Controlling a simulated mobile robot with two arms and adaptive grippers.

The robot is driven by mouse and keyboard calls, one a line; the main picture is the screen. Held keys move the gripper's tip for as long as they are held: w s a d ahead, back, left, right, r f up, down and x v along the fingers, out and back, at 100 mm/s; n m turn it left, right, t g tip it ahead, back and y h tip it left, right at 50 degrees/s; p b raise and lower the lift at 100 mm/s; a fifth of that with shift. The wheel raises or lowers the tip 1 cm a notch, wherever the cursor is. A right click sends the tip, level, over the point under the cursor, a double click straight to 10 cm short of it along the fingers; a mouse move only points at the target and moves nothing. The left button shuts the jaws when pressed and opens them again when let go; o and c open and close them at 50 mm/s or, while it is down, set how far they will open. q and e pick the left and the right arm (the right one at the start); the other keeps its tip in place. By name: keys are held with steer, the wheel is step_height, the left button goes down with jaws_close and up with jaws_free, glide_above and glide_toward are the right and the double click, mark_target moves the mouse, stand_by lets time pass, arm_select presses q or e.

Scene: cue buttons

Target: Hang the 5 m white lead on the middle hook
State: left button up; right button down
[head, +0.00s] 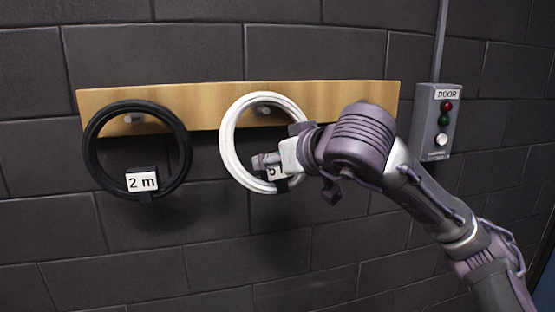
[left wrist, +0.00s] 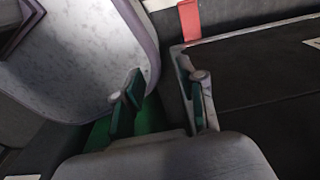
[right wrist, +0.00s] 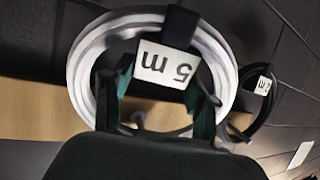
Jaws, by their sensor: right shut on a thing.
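The white lead (head: 229,140) is a coil with a "5 m" tag, which also shows in the right wrist view (right wrist: 165,65). It stands in front of the board, and the middle hook (head: 263,111) shows inside the top of its ring. I cannot tell whether the ring rests on the hook. My right gripper (head: 272,162) is shut on the white lead at its lower right, by the tag, partly covering it. It also shows in the right wrist view (right wrist: 157,105). My left gripper (left wrist: 163,100) is open and empty, in the left wrist view only.
A black coil tagged "2 m" (head: 91,150) hangs at the left hook (head: 134,118). The wooden board (head: 215,120) runs along the dark block wall; its right part is behind my right arm. A grey door button box (head: 430,110) is on the wall at the right.

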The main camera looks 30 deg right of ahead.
steer(key=shift+r, duration=0.1)
steer(key=shift+c, duration=1.2)
jaws_free()
steer(key=shift+s, duration=0.1)
steer(key=shift+f, duration=0.2)
steer(key=v, duration=1.2)
steer(key=shift+r, duration=0.1)
